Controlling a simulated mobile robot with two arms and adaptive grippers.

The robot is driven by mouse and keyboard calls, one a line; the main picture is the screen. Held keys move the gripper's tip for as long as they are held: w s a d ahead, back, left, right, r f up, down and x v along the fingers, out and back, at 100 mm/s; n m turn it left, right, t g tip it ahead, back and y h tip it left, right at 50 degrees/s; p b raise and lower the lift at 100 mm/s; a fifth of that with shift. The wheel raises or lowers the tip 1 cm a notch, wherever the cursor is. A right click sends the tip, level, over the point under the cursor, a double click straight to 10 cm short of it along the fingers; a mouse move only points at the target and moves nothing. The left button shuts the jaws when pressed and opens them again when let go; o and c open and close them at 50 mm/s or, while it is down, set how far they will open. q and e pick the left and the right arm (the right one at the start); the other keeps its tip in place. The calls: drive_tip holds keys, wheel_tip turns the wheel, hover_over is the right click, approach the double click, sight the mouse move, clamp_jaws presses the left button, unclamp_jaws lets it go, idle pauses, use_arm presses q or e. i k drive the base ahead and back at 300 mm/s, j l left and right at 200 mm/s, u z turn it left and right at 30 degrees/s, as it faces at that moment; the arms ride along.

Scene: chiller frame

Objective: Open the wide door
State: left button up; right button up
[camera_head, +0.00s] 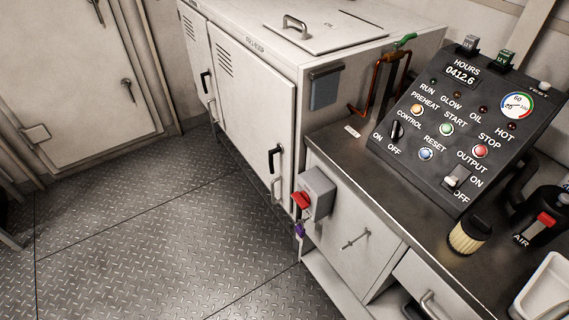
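The white cabinet (360,53) stands at the upper middle and has two front doors. The wide door (243,120) is the nearer one, with louvre slots at its upper left and a black upright handle (274,161) near its right edge. It looks shut, flush with the cabinet front. The narrower door (196,55) to its left also looks shut and has its own black handle (206,84). Neither of my grippers is in view.
A counter (345,140) with a control panel (455,115) and a yellow filter (469,236) is at the right. A grey box with a red switch (301,200) juts out close to the wide door's right edge. The tread-plate floor (150,220) before the doors is clear.

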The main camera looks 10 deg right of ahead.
sight(258, 102)
drive_tip(key=i+j, duration=0.15)
drive_tip(key=j, duration=0.2)
drive_tip(key=i+j, duration=0.15)
drive_tip(key=j, duration=0.2)
drive_tip(key=i+j, duration=0.15)
drive_tip(key=j, duration=0.15)
drive_tip(key=i+j+z, duration=0.1)
drive_tip(key=j, duration=0.25)
drive_tip(key=i, duration=0.05)
